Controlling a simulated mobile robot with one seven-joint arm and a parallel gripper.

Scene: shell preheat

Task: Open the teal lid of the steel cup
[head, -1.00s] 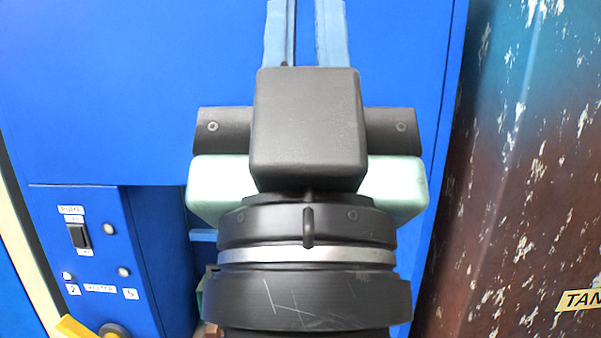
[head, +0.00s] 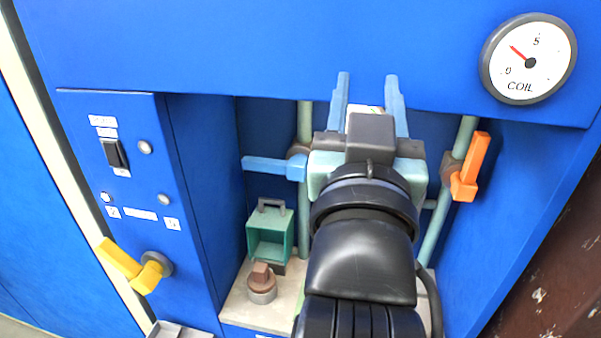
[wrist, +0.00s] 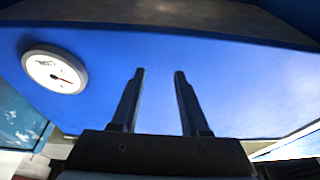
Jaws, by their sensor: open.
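My gripper (head: 366,80) is open and empty in the head view, with its two blue-grey fingers pointing up and away in front of the blue cabinet. In the wrist view my gripper (wrist: 160,73) has nothing between its fingers, only the blue panel beyond. A teal, hollow, box-like piece with a dark handle (head: 282,222) stands in the recess, left of and below my gripper. Below it is a short grey round piece with a brown knob (head: 262,283). I cannot clearly make out a steel cup with a teal lid. My arm hides part of the recess.
A blue lever (head: 272,166) and an orange lever (head: 472,168) sit on vertical green pipes beside my gripper. A yellow handle (head: 130,265) juts from the switch panel at left. The COIL gauge (head: 528,59) is upper right. The recess floor (head: 240,312) is partly bare.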

